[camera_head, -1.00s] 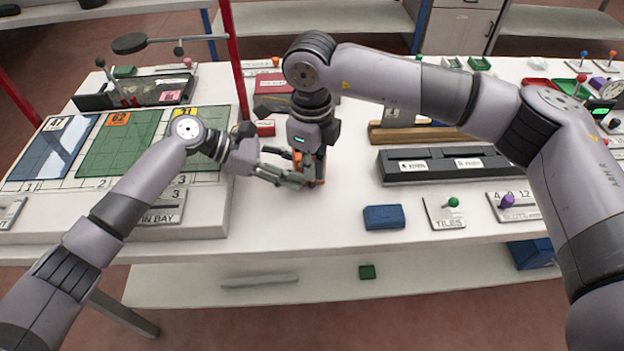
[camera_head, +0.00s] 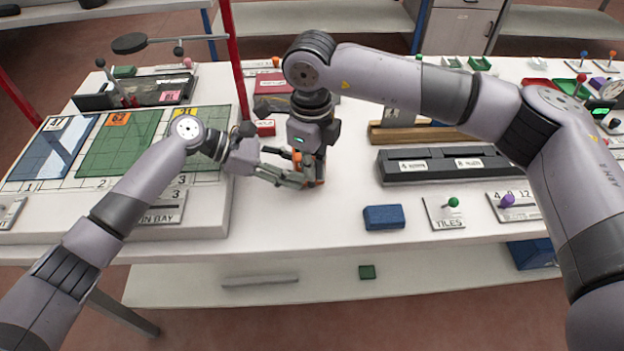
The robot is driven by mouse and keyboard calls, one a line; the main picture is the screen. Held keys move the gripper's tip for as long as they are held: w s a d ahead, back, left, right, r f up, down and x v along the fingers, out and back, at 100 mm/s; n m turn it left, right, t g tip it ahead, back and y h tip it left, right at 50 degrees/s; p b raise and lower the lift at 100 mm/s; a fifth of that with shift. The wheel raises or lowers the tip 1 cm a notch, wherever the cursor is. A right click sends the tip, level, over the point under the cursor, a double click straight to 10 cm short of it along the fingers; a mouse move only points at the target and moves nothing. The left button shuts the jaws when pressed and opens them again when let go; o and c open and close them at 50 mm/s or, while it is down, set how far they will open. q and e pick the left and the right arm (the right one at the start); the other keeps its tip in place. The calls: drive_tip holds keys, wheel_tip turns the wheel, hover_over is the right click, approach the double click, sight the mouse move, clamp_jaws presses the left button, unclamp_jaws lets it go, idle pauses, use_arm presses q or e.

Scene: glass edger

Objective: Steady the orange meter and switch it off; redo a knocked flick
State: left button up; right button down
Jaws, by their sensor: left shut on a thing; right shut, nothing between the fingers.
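The orange meter (camera_head: 319,182) stands on the white table in the middle of the view, mostly hidden by my two grippers. My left gripper (camera_head: 303,181) comes in from the left, low over the table, and is shut on the meter's side. My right gripper (camera_head: 309,172) points down from above at the meter, its fingers shut with nothing between them. I cannot tell whether its fingertips touch the meter. The meter's switch and display are hidden.
A blue block (camera_head: 384,217) lies near the table's front edge. A TILES lever plate (camera_head: 446,214) is right of it. A black slotted rack (camera_head: 440,165) and a wooden bar (camera_head: 415,134) lie behind. The raised panel board (camera_head: 205,215) is at left. The table front between board and blue block is clear.

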drive_tip(key=shift+f, duration=0.55)
use_arm(q)
drive_tip(key=shift+c, duration=0.2)
use_arm(e)
wheel_tip(320, 180, up, 7)
drive_tip(key=s, duration=0.1)
idle(0.3)
drive_tip(key=shift+s+d, duration=0.1)
use_arm(q)
drive_tip(key=o, duration=0.9)
drive_tip(key=shift+o, duration=0.2)
